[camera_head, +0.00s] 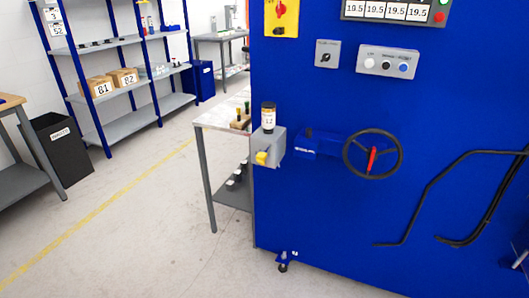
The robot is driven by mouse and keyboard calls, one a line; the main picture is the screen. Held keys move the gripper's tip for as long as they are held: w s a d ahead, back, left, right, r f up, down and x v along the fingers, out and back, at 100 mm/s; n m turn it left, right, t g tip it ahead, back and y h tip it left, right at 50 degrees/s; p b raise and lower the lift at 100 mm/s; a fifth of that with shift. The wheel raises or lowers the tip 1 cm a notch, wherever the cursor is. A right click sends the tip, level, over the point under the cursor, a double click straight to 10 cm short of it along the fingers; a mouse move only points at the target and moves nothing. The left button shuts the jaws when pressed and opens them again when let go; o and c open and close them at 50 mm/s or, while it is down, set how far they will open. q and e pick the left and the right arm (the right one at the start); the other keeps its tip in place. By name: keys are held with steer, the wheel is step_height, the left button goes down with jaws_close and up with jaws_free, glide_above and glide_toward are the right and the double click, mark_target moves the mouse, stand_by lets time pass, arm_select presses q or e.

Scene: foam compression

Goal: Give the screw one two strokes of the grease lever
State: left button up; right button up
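A grey box (273,142) is fixed at the left edge of the big blue machine (330,220). A dark jar (268,118) with a pale label stands upright on it. A yellow part (262,158) sticks out low on the box's front; it looks like a lever end or knob, but I cannot tell which. No screw is clearly seen, and the label is too small to read surely. Neither of my grippers shows in this view.
A black handwheel (373,154) with a red handle sits right of the box. Bent black bars (428,185) lie farther right. Control panels (388,62) are above. A small table (215,117) stands behind the machine's left edge.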

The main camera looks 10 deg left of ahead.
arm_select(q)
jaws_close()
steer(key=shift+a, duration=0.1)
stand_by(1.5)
